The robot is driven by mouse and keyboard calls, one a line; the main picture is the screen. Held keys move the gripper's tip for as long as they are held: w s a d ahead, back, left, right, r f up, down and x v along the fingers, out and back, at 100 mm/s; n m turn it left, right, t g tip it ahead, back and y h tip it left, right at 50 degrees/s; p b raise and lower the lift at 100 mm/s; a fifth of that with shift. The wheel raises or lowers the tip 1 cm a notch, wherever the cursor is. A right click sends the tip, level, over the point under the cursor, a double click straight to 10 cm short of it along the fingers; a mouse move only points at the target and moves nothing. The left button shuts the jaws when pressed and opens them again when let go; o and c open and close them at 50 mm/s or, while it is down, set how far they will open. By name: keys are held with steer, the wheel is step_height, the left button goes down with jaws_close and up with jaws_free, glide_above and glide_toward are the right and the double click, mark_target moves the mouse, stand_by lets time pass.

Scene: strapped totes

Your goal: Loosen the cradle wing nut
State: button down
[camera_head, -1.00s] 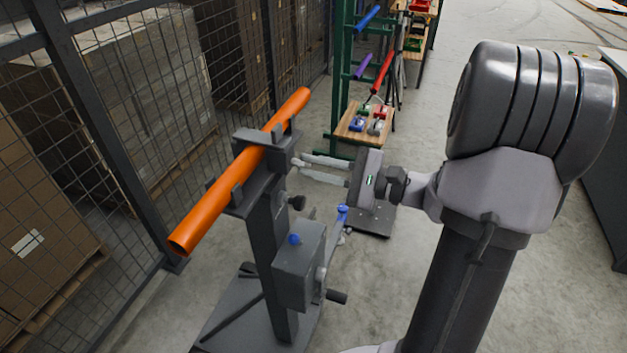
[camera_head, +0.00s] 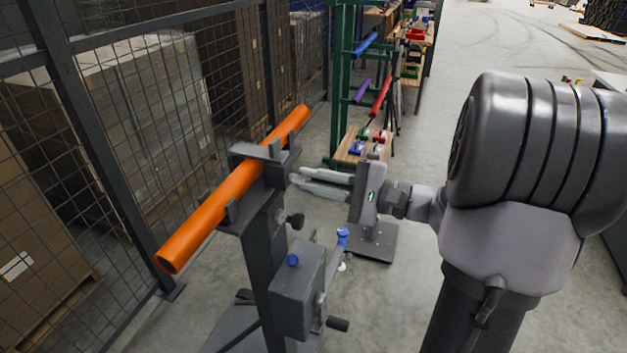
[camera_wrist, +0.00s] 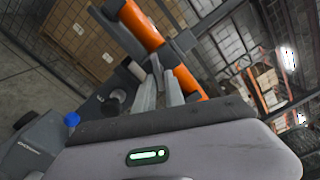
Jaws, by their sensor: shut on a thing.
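An orange tube (camera_head: 225,200) lies tilted across the dark cradle (camera_head: 250,151) on top of a grey stand post (camera_head: 262,270). My gripper (camera_head: 296,181) reaches in from the right, with its fingertips at the cradle's right side, just below the tube. The fingers are shut on a small part there, which I take for the cradle wing nut; the fingertips hide most of it. In the wrist view, the two grey fingers (camera_wrist: 160,72) point up toward the cradle and the orange tube (camera_wrist: 140,25).
A dark knob (camera_head: 294,221) sticks out of the post below my fingers. A mesh fence (camera_head: 120,120) stands at left.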

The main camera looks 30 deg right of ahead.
steer(key=c, duration=1.6)
jaws_free()
steer(key=shift+o, duration=0.2)
steer(key=shift+s, duration=0.1)
steer(key=p+v, duration=0.4)
steer(key=v, duration=1.3)
steer(key=shift+s+d, duration=0.1)
steer(key=shift+d, duration=0.05)
